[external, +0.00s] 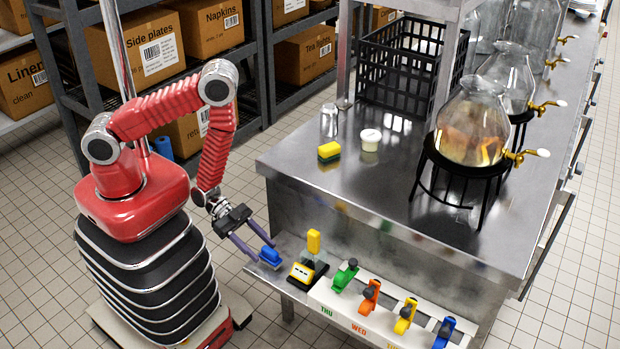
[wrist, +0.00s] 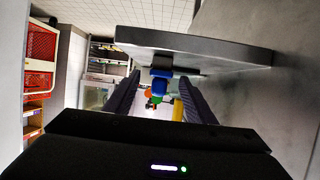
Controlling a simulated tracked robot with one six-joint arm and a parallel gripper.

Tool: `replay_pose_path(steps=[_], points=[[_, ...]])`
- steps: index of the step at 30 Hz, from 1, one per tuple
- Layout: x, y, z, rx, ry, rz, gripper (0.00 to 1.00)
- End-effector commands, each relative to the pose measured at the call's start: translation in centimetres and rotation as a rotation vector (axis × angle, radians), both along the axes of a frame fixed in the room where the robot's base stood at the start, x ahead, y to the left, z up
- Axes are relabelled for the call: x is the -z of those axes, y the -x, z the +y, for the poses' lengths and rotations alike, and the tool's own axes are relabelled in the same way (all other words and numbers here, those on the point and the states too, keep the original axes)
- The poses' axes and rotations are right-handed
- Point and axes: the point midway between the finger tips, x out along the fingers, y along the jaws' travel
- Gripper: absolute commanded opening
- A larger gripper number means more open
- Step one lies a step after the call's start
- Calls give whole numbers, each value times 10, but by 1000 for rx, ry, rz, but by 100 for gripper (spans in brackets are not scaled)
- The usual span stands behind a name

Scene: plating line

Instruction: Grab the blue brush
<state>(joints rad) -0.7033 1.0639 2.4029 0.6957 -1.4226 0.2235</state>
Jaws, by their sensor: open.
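The blue brush (external: 271,257) lies at the left end of the low shelf on the front of the steel counter. My gripper (external: 265,251) is open, with its two dark fingers pointing down at the brush. In the external view the fingertips are at or just beside the brush. In the wrist view a blue piece (wrist: 161,73), which looks like the brush, shows between the tips of my open gripper (wrist: 159,76). I cannot tell whether the fingers touch it.
A yellow-and-black device (external: 308,270) stands just right of the brush. Green (external: 345,275), orange (external: 369,296), yellow and blue dispensers line the shelf further right. The counter (external: 330,195) rises behind, holding a sponge (external: 329,151), a jar and glass dispensers.

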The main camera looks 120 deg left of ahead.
Motion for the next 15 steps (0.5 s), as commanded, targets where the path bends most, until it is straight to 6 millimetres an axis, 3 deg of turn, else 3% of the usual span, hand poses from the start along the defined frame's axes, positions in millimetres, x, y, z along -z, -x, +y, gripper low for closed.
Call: replay_pose_path(steps=[10, 15], points=[[1, -2, 0, 0, 0, 0, 50], [6, -14, -1, 4, -1, 0, 50]])
